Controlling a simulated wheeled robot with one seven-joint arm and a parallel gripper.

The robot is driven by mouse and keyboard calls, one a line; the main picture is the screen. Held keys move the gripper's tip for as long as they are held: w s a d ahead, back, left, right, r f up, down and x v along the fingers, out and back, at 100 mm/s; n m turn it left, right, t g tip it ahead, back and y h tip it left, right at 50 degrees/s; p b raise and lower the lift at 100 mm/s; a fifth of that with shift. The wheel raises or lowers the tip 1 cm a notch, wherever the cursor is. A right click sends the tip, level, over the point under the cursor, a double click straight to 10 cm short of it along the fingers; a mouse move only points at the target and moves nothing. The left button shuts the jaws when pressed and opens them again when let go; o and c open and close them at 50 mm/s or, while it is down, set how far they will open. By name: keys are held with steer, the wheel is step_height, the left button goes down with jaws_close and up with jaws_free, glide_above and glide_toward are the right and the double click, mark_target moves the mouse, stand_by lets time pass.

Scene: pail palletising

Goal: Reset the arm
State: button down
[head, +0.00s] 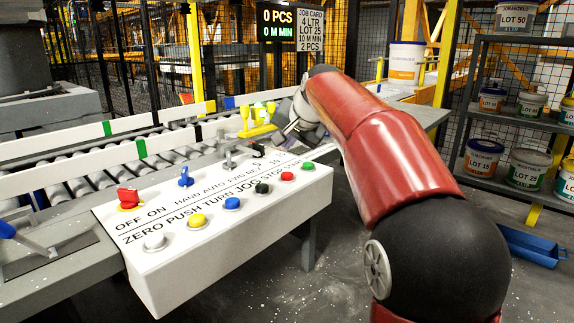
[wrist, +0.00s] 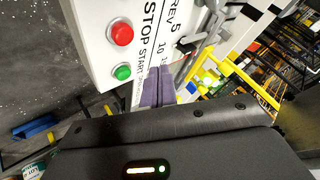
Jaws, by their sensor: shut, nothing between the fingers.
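My red arm reaches from the lower right over the right end of a white control box (head: 222,262) in the head view. My gripper (wrist: 160,86) shows in the wrist view as two purple-grey fingers, shut against each other with nothing between them. The fingertips are near the box's printed face, close to the "10" and "START" lettering; I cannot tell whether they touch. The red button (wrist: 122,34) and green button (wrist: 123,72) are left of the fingers in the wrist view. In the head view the fingers are not clearly visible.
The box has a red knob (head: 128,198), a blue knob (head: 185,178) and several push buttons. A roller conveyor (head: 95,165) runs behind it. Shelves of pails (head: 483,158) stand at the right. A white pail (head: 405,64) stands behind my arm. A blue tray (head: 530,245) lies on the floor.

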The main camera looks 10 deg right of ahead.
steer(key=shift+s, duration=0.1)
steer(key=s+f+n+g, duration=0.1)
steer(key=s+f, duration=0.5)
steer(key=s, duration=0.6)
steer(key=s+f+n+g+h, duration=0.1)
steer(key=s+f+n, duration=0.2)
steer(key=s+f, duration=0.4)
steer(key=s+f+n+g+h, duration=0.1)
steer(key=s+f, duration=0.6)
steer(key=s, duration=1)
steer(key=shift+s+n, duration=0.25)
steer(key=shift+n, duration=0.55)
steer(key=shift+a, duration=0.2)
